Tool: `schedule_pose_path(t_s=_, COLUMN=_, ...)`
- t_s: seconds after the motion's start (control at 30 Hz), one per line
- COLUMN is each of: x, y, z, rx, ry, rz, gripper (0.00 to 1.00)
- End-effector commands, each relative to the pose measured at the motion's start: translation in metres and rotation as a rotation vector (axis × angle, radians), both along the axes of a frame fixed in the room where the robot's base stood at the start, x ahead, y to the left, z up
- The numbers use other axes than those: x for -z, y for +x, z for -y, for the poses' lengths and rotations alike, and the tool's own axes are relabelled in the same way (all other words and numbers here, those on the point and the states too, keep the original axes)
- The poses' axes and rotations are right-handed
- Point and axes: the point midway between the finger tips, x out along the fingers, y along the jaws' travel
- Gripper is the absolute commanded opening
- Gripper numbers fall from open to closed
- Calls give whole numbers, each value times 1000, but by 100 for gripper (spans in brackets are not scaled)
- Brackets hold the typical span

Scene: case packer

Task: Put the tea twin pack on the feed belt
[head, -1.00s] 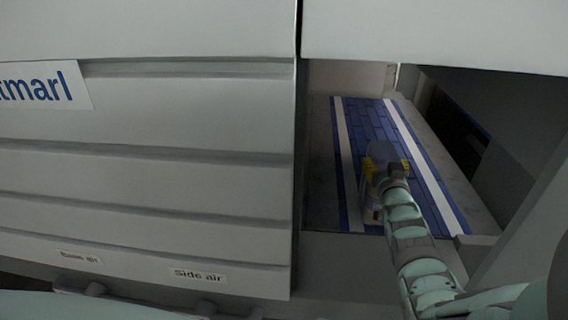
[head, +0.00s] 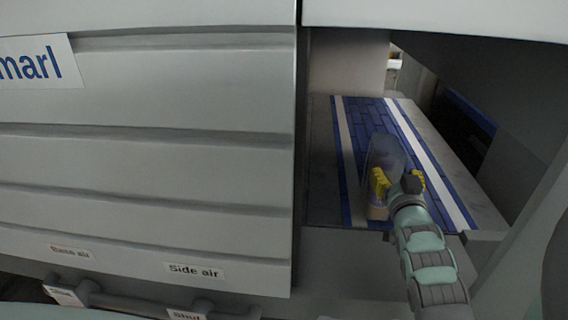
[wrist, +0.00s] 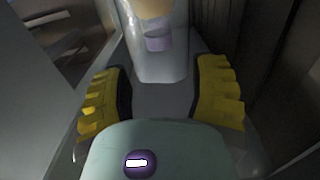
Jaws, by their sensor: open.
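The tea twin pack (head: 384,155) looks like a see-through wrapped pack with a tan part low down. In the head view it stands over the near part of the blue feed belt (head: 361,116); its contact with the belt is hard to see. My gripper (head: 399,181) is open, on the near side of the pack, with its yellow fingers apart. In the wrist view the pack (wrist: 158,68) shows tan and lilac parts inside clear wrap, just beyond and between the spread fingers of my gripper (wrist: 161,95). Neither finger visibly presses on it.
A grey machine front (head: 150,165) with a "Side air" label (head: 193,271) fills the left. Its edge borders the belt opening. A grey post (head: 520,225) stands close on the right. The far part of the belt is clear.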

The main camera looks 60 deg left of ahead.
Motion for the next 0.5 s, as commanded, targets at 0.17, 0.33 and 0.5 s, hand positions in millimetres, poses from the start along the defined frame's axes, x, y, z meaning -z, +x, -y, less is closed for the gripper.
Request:
schedule_pose_path(t_s=0.17, x=3, y=-9, z=14, rx=4, ry=-4, rz=-1, gripper=59)
schedule_pose_path(t_s=0.33, x=2, y=-15, z=19, rx=3, ry=-4, rz=-1, gripper=59)
schedule_pose_path(t_s=0.5, x=1, y=-17, z=21, rx=2, ry=-3, rz=-1, gripper=59)
